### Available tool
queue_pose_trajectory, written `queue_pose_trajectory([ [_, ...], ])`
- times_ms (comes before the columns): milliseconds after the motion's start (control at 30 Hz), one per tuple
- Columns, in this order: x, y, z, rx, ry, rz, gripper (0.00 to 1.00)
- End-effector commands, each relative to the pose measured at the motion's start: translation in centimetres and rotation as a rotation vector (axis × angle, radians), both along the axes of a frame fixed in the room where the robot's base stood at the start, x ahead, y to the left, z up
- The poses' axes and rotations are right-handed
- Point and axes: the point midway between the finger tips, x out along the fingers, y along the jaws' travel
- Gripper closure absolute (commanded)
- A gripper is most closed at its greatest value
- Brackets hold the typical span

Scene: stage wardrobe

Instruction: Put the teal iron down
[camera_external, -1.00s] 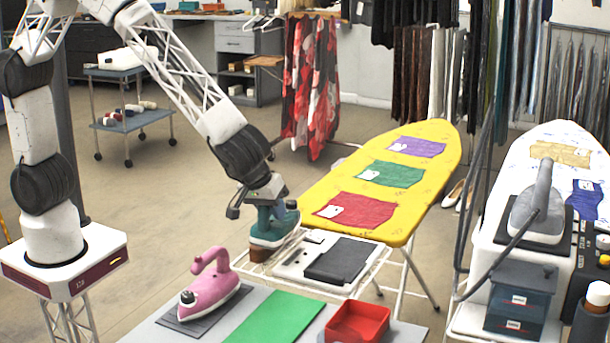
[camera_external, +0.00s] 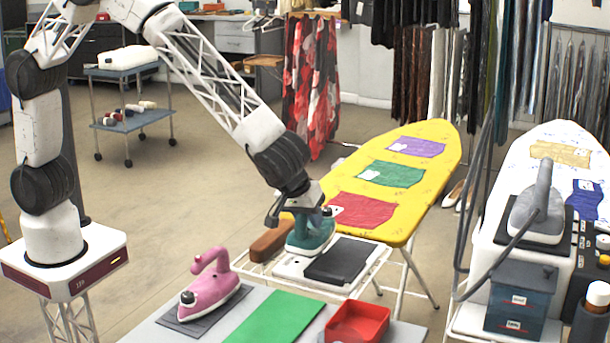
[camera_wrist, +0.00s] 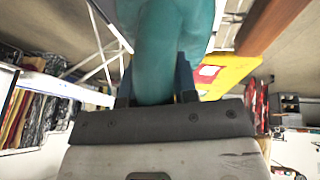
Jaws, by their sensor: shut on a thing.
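The teal iron (camera_external: 312,234) is in my gripper (camera_external: 306,212), over the white rest plate at the near end of the yellow ironing board (camera_external: 333,186). My gripper is shut on its handle. In the wrist view the teal handle (camera_wrist: 158,50) runs between the fingers. The iron's base looks close to the white plate (camera_external: 290,268), beside the dark pad (camera_external: 342,261); I cannot tell whether it touches. A brown block (camera_external: 270,241) lies just left of the iron.
A pink iron (camera_external: 211,280) stands on a grey pad on the front table, with a green mat (camera_external: 275,316) and a red tray (camera_external: 357,323). Red, green and purple cloths lie on the yellow board. A grey iron (camera_external: 538,215) stands at right.

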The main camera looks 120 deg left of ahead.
Motion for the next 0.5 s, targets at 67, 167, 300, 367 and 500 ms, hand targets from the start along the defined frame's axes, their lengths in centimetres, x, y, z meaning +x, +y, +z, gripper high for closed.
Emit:
queue_pose_trajectory([
  [67, 1.0, 0.2, -0.1, 0.0, 0.0, 0.001, 1.0],
  [167, 2.2, 0.4, -0.2, 0.0, 0.0, 0.001, 1.0],
  [300, 3.8, 0.7, -0.3, 0.0, -0.001, 0.002, 1.0],
  [367, 4.4, 0.8, -0.4, 0.0, 0.001, 0.001, 1.0],
  [500, 5.8, 1.1, -0.6, 0.0, 0.0, 0.001, 1.0],
])
